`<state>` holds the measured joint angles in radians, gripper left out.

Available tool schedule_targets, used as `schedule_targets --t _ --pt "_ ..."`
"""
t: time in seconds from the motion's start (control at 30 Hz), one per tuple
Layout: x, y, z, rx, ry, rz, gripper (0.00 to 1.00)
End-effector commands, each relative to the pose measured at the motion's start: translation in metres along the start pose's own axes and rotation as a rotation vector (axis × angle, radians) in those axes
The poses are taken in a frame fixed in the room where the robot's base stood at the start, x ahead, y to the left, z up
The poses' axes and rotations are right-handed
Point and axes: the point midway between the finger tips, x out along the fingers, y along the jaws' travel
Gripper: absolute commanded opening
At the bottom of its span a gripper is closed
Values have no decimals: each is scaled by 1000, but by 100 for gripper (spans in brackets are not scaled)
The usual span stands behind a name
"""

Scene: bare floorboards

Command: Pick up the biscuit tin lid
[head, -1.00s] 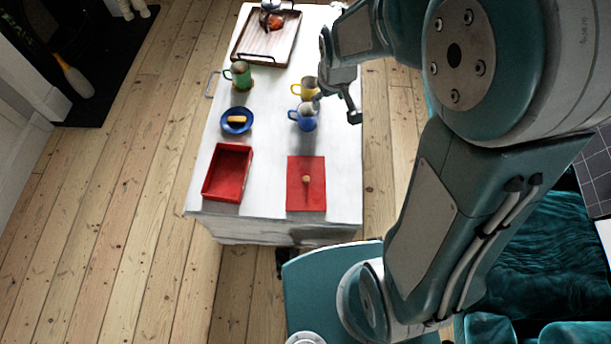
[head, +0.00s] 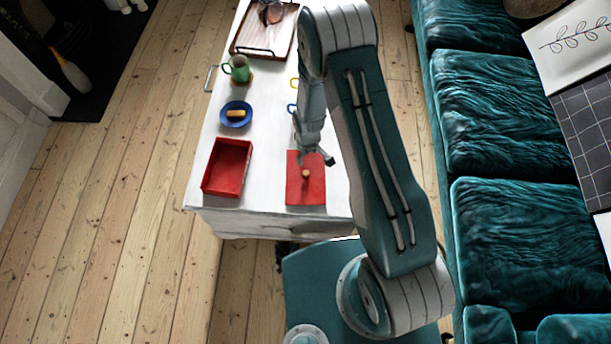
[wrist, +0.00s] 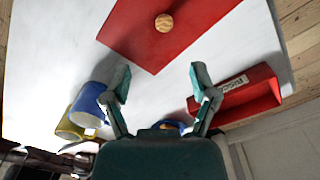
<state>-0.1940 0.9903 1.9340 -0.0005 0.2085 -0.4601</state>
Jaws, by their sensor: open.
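The biscuit tin lid (head: 306,193) is a flat red rectangle with a round wooden knob (head: 306,173). It lies on the white table top, near the front edge. In the wrist view the lid (wrist: 190,40) is at the top, with its knob (wrist: 164,22) beyond the fingertips. My gripper (head: 318,160) is above the far edge of the lid in the head view. In the wrist view my gripper (wrist: 158,82) has its two fingers spread, with nothing between them. The open red tin (head: 226,168) stands to the left of the lid; it also shows in the wrist view (wrist: 240,97).
A blue plate (head: 236,121) with a yellowish item and a green mug (head: 237,68) stand on the left of the table (head: 265,190). A blue mug (wrist: 88,103) and a yellow mug (wrist: 70,130) stand near the lid. A wooden tray (head: 262,45) is at the back.

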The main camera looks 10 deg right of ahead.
Motion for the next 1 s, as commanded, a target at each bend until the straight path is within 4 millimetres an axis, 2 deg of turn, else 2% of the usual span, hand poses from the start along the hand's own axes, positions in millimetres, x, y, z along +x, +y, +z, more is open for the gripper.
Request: schedule_targets --t 0.23,0.43,0.67,1.0 --pt "26 -4 3 -13 -9 -5 76" --pt "57 -4 3 -13 -9 -5 76" --pt "73 -4 2 -12 -8 -4 76" --pt "117 -6 -2 -12 -8 -4 76"
